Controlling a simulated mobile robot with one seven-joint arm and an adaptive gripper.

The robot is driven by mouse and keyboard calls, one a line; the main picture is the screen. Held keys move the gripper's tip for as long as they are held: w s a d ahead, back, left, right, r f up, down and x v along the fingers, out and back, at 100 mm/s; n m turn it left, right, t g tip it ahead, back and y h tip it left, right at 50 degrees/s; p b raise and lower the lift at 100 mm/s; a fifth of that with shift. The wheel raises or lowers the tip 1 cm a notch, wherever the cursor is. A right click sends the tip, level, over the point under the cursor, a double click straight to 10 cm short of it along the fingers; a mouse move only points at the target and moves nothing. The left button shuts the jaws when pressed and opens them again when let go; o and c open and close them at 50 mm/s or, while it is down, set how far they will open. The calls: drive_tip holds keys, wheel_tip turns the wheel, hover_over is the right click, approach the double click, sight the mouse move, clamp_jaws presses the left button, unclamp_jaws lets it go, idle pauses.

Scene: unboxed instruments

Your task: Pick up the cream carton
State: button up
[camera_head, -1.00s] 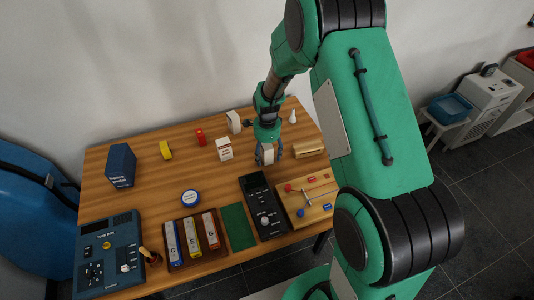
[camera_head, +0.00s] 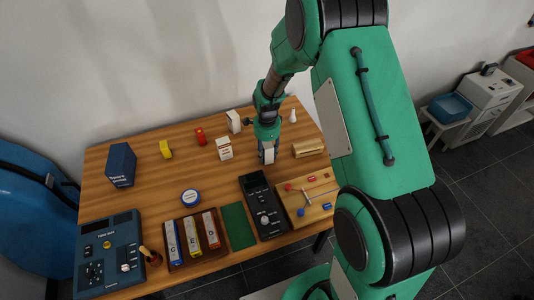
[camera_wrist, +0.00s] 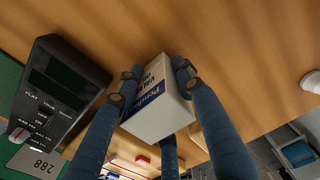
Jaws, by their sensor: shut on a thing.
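A pale cream carton (camera_wrist: 160,106) with a dark blue printed band sits between my gripper's fingers in the wrist view. My gripper (camera_wrist: 156,84) is shut on it, with fingertips against its sides. In the head view my gripper (camera_head: 268,155) points down at the right part of the table, and the carton (camera_head: 269,153) shows only as a small pale patch between the fingers. Whether its base touches the table cannot be told.
On the wooden table (camera_head: 130,205), a pale carton with red print (camera_head: 224,149) and another pale box (camera_head: 234,121) stand to the left. A black meter (camera_head: 264,208), a pegged board (camera_head: 308,200) and a wooden block (camera_head: 308,149) are nearby. A white bottle (camera_head: 292,116) stands behind.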

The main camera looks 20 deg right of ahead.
wheel_tip(320, 180, up, 10)
drive_tip(key=shift+f+p, duration=0.25)
drive_tip(key=shift+p, duration=0.8)
drive_tip(key=a+r+n+p, duration=0.2)
drive_tip(key=a+n+p, duration=0.25)
drive_tip(key=a, duration=0.65)
drive_tip(key=w+a+r+n+p, duration=0.15)
drive_tip(key=a+n+p, duration=0.3)
drive_tip(key=a, duration=0.75)
drive_tip(key=s+a+r+n+p, duration=0.15)
drive_tip(key=a+n+p, duration=0.3)
drive_tip(key=a, duration=0.65)
drive_tip(key=s+a+n+p, duration=0.2)
drive_tip(key=a, duration=0.5)
drive_tip(key=s+a+r+n+p, duration=0.1)
drive_tip(key=s+a+n+p, duration=0.2)
drive_tip(key=a, duration=0.5)
drive_tip(key=shift+w+r, duration=0.1)
drive_tip(key=p, duration=0.3)
hover_over(115, 169)
drive_tip(key=shift+f, duration=0.75)
